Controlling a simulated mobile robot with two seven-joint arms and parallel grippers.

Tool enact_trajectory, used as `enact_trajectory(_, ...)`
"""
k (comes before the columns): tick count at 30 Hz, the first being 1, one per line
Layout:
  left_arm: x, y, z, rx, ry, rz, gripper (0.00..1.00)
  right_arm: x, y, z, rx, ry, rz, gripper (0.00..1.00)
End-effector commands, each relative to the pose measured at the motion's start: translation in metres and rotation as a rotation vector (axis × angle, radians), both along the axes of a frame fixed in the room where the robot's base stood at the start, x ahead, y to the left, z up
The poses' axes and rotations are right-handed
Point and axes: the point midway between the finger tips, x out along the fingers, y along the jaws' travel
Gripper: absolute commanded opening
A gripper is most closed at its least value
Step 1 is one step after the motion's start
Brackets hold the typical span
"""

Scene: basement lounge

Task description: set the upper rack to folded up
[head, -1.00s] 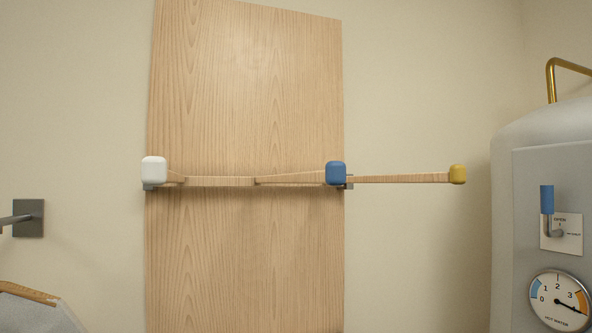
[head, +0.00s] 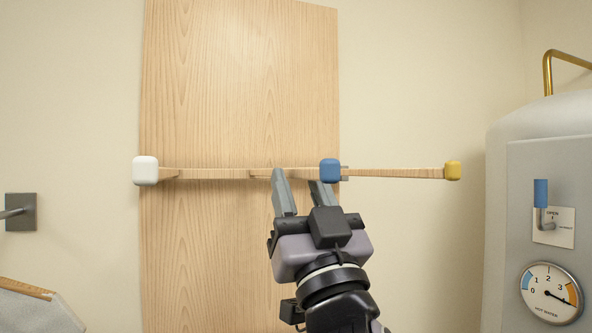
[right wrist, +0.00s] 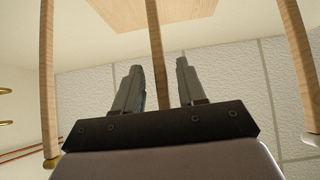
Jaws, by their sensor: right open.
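The upper rack is a set of wooden bars (head: 400,172) on a tall wooden board (head: 205,90) on the wall. The bars stick out about level and end in a white cap (head: 146,171), a blue cap (head: 330,171) and a yellow cap (head: 453,171). My right gripper (head: 298,180) is open, its fingertips at bar height just left of the blue cap. In the right wrist view, my right gripper (right wrist: 158,66) points upward, with the middle bar (right wrist: 155,40) showing between its fingers. I cannot tell whether they touch it. My left gripper is out of view.
A grey tank with a blue-handled valve (head: 541,193) and a dial (head: 551,292) stands at the right. A dark bracket (head: 21,212) is on the wall at left. A wood-edged grey object (head: 35,305) is at lower left. The wall around the rack is bare.

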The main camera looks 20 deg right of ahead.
Motion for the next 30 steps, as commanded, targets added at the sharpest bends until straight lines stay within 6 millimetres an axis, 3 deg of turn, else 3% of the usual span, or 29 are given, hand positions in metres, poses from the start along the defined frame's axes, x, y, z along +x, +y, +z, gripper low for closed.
enact_trajectory(6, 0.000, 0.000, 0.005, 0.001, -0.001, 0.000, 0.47, 0.014, 0.001, 0.014, -0.001, 0.001, -0.001, 0.40)
enact_trajectory(15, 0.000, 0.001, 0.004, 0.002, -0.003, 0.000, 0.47, 0.015, 0.001, 0.014, 0.000, 0.002, 0.000, 0.40)
enact_trajectory(19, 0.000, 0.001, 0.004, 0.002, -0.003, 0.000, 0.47, 0.015, 0.000, 0.014, 0.000, 0.002, 0.000, 0.00)
enact_trajectory(30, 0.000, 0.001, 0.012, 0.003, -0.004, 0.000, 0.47, 0.019, 0.000, 0.020, 0.001, 0.015, 0.000, 0.00)
